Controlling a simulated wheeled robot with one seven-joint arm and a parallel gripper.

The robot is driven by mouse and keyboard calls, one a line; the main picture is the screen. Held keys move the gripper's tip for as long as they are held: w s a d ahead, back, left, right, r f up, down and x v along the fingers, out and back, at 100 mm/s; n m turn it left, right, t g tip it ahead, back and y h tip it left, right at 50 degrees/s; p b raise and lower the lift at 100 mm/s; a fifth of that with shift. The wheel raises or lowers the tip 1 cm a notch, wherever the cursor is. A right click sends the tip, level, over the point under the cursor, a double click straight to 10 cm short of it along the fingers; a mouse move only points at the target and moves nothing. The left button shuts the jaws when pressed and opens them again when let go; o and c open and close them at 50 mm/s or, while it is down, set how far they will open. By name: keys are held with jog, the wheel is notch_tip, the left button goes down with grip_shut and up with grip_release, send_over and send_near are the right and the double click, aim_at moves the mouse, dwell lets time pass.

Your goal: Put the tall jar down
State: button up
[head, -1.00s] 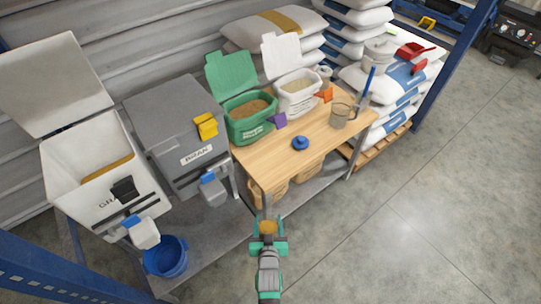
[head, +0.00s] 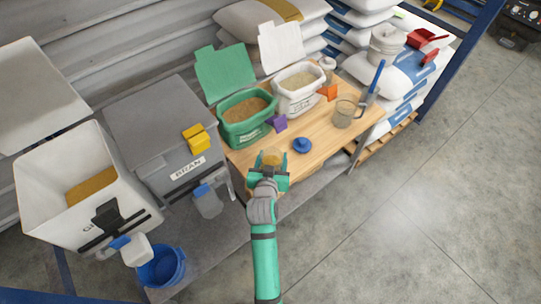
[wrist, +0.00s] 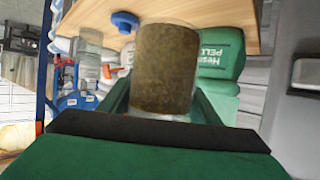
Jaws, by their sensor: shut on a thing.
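The tall jar (head: 271,157) is held in my gripper (head: 268,175), over the front edge of the wooden tabletop (head: 318,128). In the wrist view the jar (wrist: 165,68) is a clear cylinder filled with brown grainy matter, between the green fingers. The wrist view shows the table inverted, at the top. Whether the jar's base touches the wood cannot be told. A blue round knob-like lid (head: 302,145) lies on the table just right of the jar.
A green bin (head: 246,120) and a white bin (head: 298,90) stand open at the table's back. A clear jug (head: 344,114) stands at the right. Grey and white hoppers are at the left. Bare wood lies between the lid and jug.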

jog(key=w+f, duration=0.6)
jog(key=f, duration=0.1)
jog(key=w+f, duration=0.3)
jog(key=shift+a+f, duration=0.15)
jog(key=shift+s+f, duration=0.15)
jog(key=shift+f, duration=0.05)
jog(key=shift+f, duration=0.1)
jog(key=o, duration=1.3)
jog(key=shift+s, duration=0.1)
